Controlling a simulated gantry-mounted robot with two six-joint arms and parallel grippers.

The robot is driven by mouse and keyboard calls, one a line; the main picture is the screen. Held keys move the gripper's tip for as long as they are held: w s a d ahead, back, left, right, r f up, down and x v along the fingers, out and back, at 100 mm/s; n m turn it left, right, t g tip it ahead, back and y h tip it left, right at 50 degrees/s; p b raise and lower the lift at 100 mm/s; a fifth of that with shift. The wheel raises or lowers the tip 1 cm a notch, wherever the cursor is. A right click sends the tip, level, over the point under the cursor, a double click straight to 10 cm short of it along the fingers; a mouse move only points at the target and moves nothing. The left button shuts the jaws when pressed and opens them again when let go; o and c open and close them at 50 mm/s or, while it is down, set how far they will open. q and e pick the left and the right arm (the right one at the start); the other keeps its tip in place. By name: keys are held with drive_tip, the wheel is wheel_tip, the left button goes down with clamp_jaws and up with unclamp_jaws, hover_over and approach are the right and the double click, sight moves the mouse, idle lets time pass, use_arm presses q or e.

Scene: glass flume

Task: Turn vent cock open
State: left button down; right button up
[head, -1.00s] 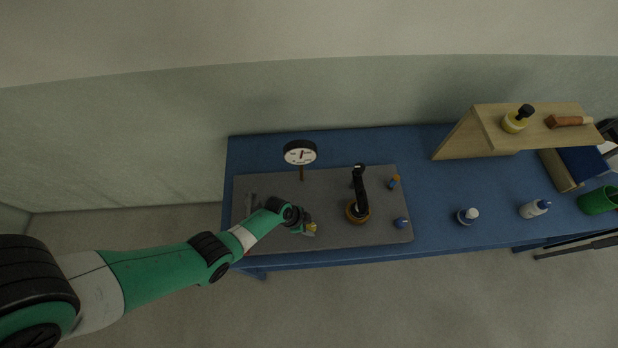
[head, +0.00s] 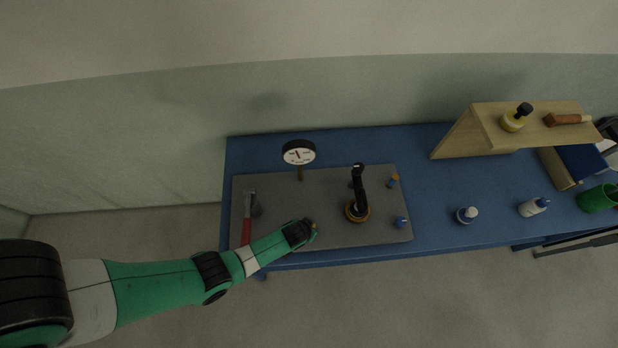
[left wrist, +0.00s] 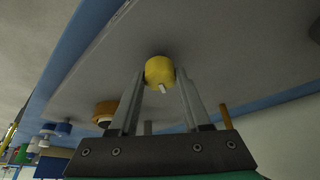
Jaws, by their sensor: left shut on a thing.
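A round yellow knob, which I take to be the vent cock, sits on the grey board in the left wrist view (left wrist: 159,68), with a small pale stub on its face. My left gripper (left wrist: 161,80) has a finger on each side of it and is shut on it. In the head view my left gripper (head: 311,228) is low over the front of the grey board (head: 285,205); the arm mostly hides the knob there. My right gripper is in neither view.
A round white gauge (head: 299,152) stands at the board's back. Right of my gripper are a black lever on a brass base (head: 357,211) and small blue knobs (head: 400,222). Bottles (head: 467,215) and a wooden shelf (head: 475,130) stand farther right.

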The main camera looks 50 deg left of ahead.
use_arm(q)
drive_tip(key=n+y, duration=0.1)
drive_tip(key=n, duration=0.1)
drive_tip(key=shift+d+n+b, duration=0.1)
drive_tip(key=shift+n+b, duration=0.2)
drive_tip(key=shift+b, duration=0.05)
drive_tip(key=shift+n+g, duration=0.6)
drive_tip(key=shift+n, duration=0.5)
drive_tip(key=shift+c, duration=1.9)
unclamp_jaws()
drive_tip(key=shift+w, duration=0.1)
drive_tip(key=shift+r, duration=0.1)
